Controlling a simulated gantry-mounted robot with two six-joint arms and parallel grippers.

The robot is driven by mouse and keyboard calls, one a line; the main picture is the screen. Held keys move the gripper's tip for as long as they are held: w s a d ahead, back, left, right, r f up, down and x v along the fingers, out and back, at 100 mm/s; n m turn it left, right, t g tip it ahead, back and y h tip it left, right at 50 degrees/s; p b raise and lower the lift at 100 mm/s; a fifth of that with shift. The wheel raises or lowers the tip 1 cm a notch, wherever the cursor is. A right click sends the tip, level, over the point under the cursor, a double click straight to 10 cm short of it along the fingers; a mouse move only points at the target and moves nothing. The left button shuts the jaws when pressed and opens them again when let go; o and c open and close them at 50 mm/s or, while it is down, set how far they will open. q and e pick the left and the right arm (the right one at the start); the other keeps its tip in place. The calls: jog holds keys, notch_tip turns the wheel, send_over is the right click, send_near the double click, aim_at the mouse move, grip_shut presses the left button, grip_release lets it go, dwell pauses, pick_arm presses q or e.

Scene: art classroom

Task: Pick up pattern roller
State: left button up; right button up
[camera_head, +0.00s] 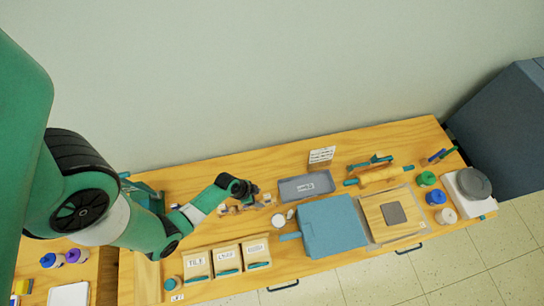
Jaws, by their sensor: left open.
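My left gripper (251,190) is open above the back left-middle of the wooden table, close to a row of small wooden pieces (266,200). The gripper partly hides these pieces, and they are too small to tell apart. A wooden roller (381,175) with teal handles lies toward the back right, well apart from the gripper. A smaller teal tool (371,161) lies just behind it. I cannot tell which of these is the pattern roller. My right gripper is not in view.
A grey-blue tray (292,195) stands right of the gripper, with a small sign (321,156) behind it. A blue board (333,228) and a wooden board (373,208) lie in front. Several labelled boxes (227,260) line the front left. The wall (250,90) is behind.

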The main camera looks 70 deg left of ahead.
aim_at(265, 203)
pick_arm(q)
jog(key=b+x, duration=0.6)
jog(key=shift+f, duration=0.2)
jog(key=shift+w+f, duration=0.1)
jog(key=shift+w, duration=0.05)
jog(key=shift+w+f+b, duration=0.15)
jog(key=shift+f+b, duration=0.05)
jog(key=shift+b, duration=0.25)
jog(key=b+x, duration=0.1)
jog(key=x, duration=0.1)
jog(key=b+x, duration=0.1)
jog(key=x, duration=0.1)
jog(key=shift+w+a+f, duration=0.15)
jog(key=shift+w+a, duration=0.1)
jog(key=shift+w, duration=0.05)
grip_shut()
